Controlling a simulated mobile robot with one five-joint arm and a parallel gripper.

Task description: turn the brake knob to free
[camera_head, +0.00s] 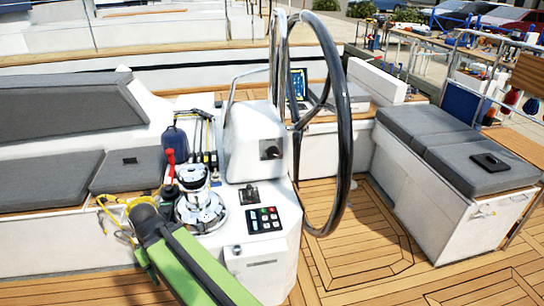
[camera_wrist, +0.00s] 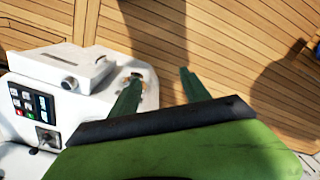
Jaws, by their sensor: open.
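A dark knob on a square plate (camera_head: 271,150) sits on the white steering pedestal (camera_head: 250,125), left of the wheel. A smaller round knob (camera_head: 237,249) is on the lower console box; it seems to show in the wrist view (camera_wrist: 69,83) too. No label is readable, so I cannot tell which is the brake knob. My gripper (camera_wrist: 160,75) is open and empty, its two green fingers apart over the deck and console edge. In the head view my green arm reaches in from the bottom; the fingertips are not clear there.
The large black steering wheel (camera_head: 335,125) stands right of the pedestal. A button panel (camera_head: 263,219) and a small lever (camera_head: 250,193) are on the console top. A silver winch (camera_head: 200,208) stands close to my arm. Teak deck (camera_head: 370,245) is clear at the right.

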